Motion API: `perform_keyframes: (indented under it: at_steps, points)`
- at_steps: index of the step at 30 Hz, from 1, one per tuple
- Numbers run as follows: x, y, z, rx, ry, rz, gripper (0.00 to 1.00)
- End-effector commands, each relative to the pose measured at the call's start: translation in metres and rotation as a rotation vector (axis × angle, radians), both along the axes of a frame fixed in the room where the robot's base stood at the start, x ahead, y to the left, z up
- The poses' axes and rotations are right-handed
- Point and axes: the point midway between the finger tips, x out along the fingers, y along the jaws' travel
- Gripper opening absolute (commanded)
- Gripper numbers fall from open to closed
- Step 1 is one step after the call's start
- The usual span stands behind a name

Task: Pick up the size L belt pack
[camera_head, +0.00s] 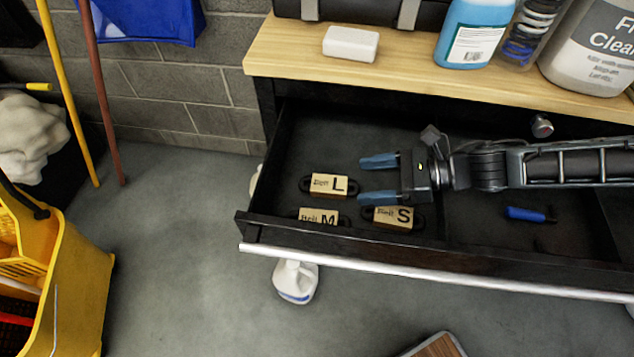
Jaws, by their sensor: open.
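The size L belt pack (329,185) is a tan block marked "L" on a black strap, lying in the left part of the open drawer (300,133). The M pack (319,216) lies in front of it, partly hidden by the drawer's front wall. The S pack (393,217) lies to the right of M. My gripper (377,177) reaches in from the right with its two blue fingers apart and pointing left. It is open and empty. Its fingertips are just right of the L pack, apart from it in the picture; their height above the drawer floor is hard to tell.
The wooden counter (290,57) overhangs the drawer's back and holds a white block (350,44), a blue bottle (472,34) and a large cleaner jug (590,50). A blue-handled item (526,214) lies at the drawer's right. A yellow mop bucket (75,290) stands at left.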

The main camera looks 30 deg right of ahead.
Motion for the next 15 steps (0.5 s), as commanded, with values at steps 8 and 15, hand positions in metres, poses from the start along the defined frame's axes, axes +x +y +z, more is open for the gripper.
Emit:
perform_keyframes:
  at_steps: [8, 15]
  points:
    - [0.013, 0.015, -0.015, -0.031, -0.013, 0.011, 0.79]
    - [0.03, 0.037, -0.025, -0.029, -0.011, 0.013, 0.79]
